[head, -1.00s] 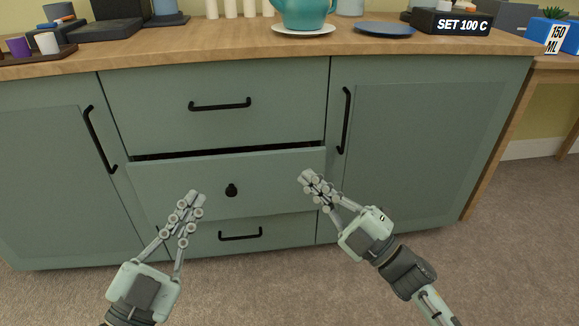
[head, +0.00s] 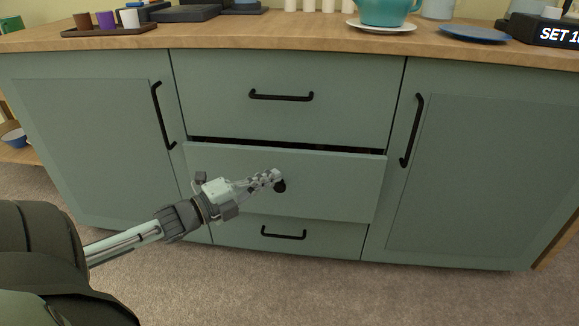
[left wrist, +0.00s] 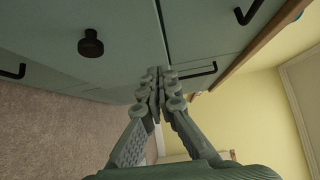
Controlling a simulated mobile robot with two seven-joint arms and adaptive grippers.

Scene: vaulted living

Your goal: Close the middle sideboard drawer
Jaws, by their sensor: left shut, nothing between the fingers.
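The middle sideboard drawer (head: 335,190) is a plain green front with a round black knob (head: 279,187). It stands slightly out, with a dark gap along its top edge. My left gripper (head: 277,177) is shut and empty, in front of the drawer, its fingertips beside the knob and partly covering it. In the left wrist view the shut fingertips (left wrist: 159,74) show near the drawer's upper edge, apart from the knob (left wrist: 90,44). I cannot tell whether they touch the front. My right gripper is out of view.
The top drawer (head: 285,70) and bottom drawer (head: 310,240) look closed, each with a black bar handle. Doors flank them. The wooden top (head: 230,35) holds a teal teapot (head: 385,10), a blue plate (head: 475,33) and a tray of cups (head: 110,29). Carpet in front is clear.

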